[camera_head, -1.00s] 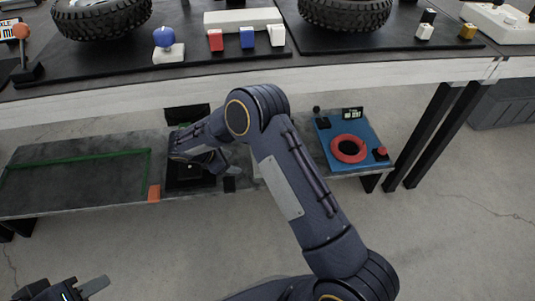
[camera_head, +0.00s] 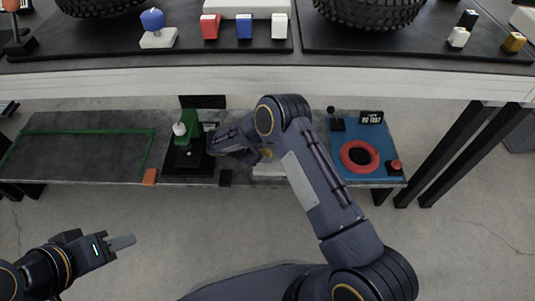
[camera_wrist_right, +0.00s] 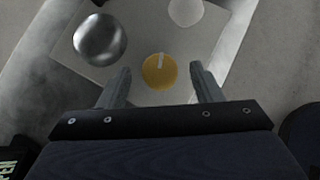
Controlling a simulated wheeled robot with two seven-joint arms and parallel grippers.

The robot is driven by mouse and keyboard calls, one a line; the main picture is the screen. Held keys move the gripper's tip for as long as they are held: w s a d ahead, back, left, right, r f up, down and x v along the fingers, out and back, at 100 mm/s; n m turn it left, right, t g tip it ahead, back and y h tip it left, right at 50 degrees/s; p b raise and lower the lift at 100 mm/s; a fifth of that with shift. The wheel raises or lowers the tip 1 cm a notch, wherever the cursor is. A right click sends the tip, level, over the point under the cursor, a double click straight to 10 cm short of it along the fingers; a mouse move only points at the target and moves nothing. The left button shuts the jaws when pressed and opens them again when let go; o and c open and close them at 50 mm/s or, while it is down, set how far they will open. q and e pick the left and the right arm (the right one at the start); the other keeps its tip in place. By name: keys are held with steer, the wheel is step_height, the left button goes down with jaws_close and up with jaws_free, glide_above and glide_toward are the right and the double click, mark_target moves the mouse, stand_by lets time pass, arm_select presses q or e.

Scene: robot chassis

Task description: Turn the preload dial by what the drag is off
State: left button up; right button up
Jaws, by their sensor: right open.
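The dial is a round yellow knob with a white pointer mark (camera_wrist_right: 159,71) on a pale plate (camera_wrist_right: 205,38). In the right wrist view the pointer is close to straight up, leaning slightly right. A bit of yellow also shows in the head view (camera_head: 266,153), mostly hidden by my right arm. My right gripper (camera_wrist_right: 161,78) is open, with one finger on each side of the dial; contact cannot be told. In the head view my right gripper (camera_head: 254,153) is over the lower shelf. My left gripper (camera_head: 121,243) is at lower left; its jaw state is unclear.
A shiny metal ball (camera_wrist_right: 100,40) sits beside the dial. On the shelf, a blue panel (camera_head: 345,130) carries a red ring (camera_head: 360,157), a red button (camera_head: 395,166) and a display (camera_head: 371,117) seeming to read "NO TEST". A green press-like device (camera_head: 187,130) stands left.

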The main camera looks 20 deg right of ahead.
steer(key=shift+x, duration=1.35)
steer(key=c, duration=1)
steer(key=m+g+b, duration=0.2)
steer(key=m+b, duration=0.1)
steer(key=b, duration=0.1)
steer(key=shift+w+f, duration=0.1)
steer(key=shift+f, duration=0.1)
steer(key=shift+m+g+b, duration=1)
steer(key=shift+b, duration=0.1)
steer(key=shift+r+m+g+b, duration=0.15)
steer(key=shift+m+g+b, duration=0.55)
steer(key=shift+m, duration=0.2)
steer(key=shift+r, duration=0.1)
